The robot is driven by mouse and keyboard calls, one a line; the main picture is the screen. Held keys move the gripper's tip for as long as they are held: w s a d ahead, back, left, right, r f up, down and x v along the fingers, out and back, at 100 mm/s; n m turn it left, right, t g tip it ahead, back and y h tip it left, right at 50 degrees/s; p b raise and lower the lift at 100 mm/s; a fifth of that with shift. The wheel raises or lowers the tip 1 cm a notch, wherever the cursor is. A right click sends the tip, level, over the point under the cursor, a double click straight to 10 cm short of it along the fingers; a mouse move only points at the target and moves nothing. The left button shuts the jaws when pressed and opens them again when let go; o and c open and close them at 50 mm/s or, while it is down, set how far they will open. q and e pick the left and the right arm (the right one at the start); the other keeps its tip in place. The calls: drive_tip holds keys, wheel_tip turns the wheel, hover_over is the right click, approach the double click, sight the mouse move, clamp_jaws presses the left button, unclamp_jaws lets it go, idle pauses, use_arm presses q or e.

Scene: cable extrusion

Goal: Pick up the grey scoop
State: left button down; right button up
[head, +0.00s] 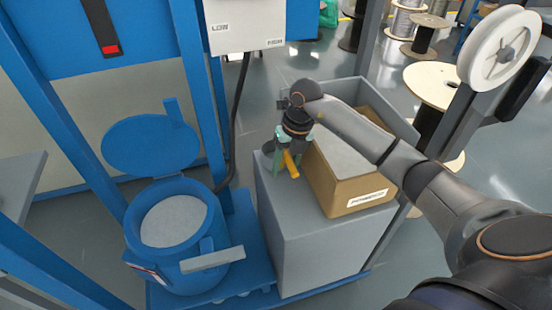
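My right gripper (288,165) points down at the left side of the grey cabinet's top, beside the cardboard box. A small dark grey shape (268,146), possibly part of the grey scoop, shows just left of the fingers. The gripper covers much of this spot, so I cannot tell whether the fingers touch anything. My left gripper is not in view.
The cardboard box (348,205) with pale contents stands on the grey cabinet (325,255), close right of the gripper. A blue drum (178,272) with pale material and a raised round lid (150,144) stands left. Cable spools (500,47) are at the upper right.

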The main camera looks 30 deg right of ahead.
clamp_jaws()
idle(1.1)
